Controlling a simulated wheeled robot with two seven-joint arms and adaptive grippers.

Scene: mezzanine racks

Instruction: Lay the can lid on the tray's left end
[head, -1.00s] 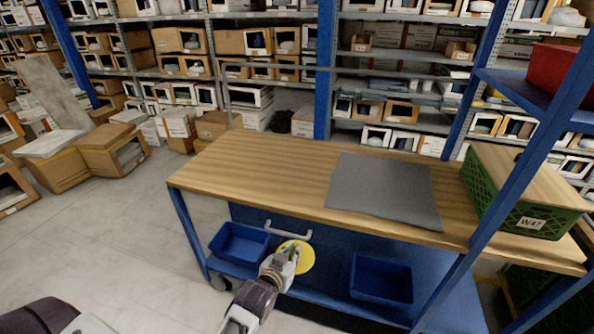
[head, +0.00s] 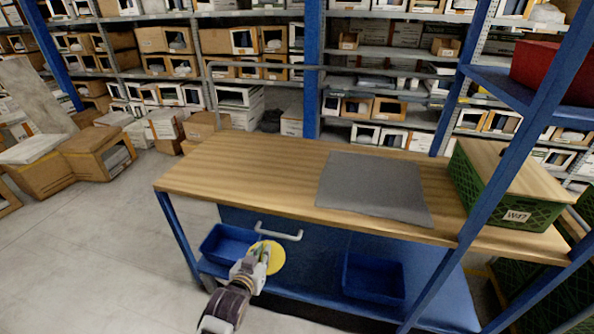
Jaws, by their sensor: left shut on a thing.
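A round yellow lid (head: 274,258) is in the head view, in front of the bench's blue lower part. My left gripper (head: 259,262) is shut on its left side and holds it below the bench top level. The gripper hides part of the lid. A flat grey rectangular sheet (head: 374,188) lies on the wooden bench top, up and right of the lid; I cannot tell whether it is the tray. My right gripper is not in view.
The wooden bench (head: 240,173) has free room on its left half. A green crate (head: 490,197) labelled W47 stands at its right end, behind a blue post (head: 497,175). Blue bins (head: 372,278) sit on the lower shelf. Cardboard boxes (head: 98,160) stand on the floor at left.

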